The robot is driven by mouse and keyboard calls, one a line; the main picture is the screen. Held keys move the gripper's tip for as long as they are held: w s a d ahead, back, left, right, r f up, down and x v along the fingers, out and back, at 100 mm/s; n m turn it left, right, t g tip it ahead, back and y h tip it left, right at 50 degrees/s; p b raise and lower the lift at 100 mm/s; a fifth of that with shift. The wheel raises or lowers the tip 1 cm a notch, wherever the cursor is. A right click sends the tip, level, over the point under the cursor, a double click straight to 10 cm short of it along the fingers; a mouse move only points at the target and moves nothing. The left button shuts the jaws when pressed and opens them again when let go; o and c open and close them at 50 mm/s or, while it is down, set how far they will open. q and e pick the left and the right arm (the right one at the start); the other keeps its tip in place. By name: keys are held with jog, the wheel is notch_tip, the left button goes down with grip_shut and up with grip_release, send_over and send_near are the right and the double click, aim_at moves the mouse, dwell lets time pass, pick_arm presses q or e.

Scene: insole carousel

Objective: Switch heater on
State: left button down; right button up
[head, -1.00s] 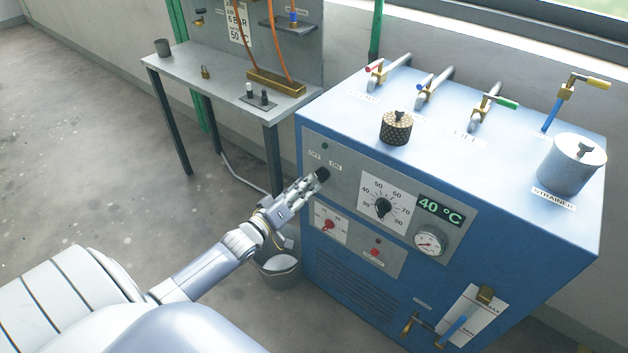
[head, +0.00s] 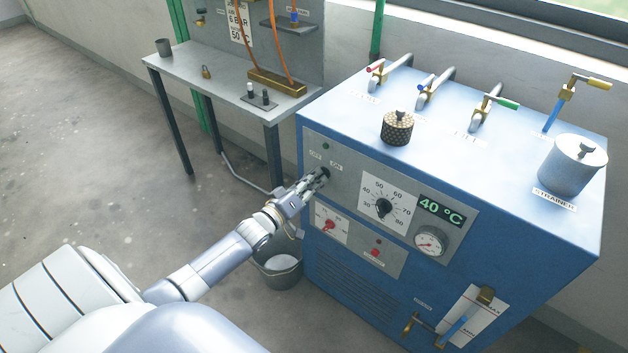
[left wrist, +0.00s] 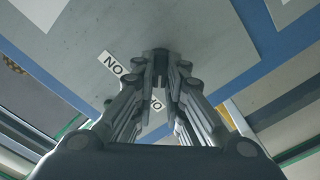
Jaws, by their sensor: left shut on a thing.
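The heater's black rotary switch (head: 324,174) is on the grey panel at the upper left of the blue machine, below the OFF and ON labels. My left gripper (head: 318,180) is at the panel, with its fingers shut on the switch and partly hiding it. In the left wrist view the fingertips (left wrist: 161,72) close around the dark switch knob (left wrist: 160,54), beside the ON label (left wrist: 113,64). A second label is partly covered by the fingers. A small dark green lamp (head: 325,146) sits above the labels. My right gripper is not in view.
A temperature dial (head: 383,208), a display reading 40 °C (head: 440,210) and a gauge (head: 430,241) are right of the switch. A red knob (head: 329,225) is below it. A bucket (head: 283,270) stands on the floor beneath my left arm.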

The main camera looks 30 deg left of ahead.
pick_arm(q)
jog(key=shift+m, duration=0.3)
jog(key=m, duration=0.6)
jog(key=m+p, duration=0.1)
jog(key=m, duration=0.5)
jog(key=shift+d+m, duration=0.2)
jog(key=shift+m, duration=0.1)
jog(key=m, duration=0.4)
jog(key=shift+b, duration=0.3)
jog(key=shift+m, duration=0.5)
jog(key=c, duration=1.6)
grip_release()
jog(key=shift+c, duration=0.2)
jog(key=shift+s, duration=0.1)
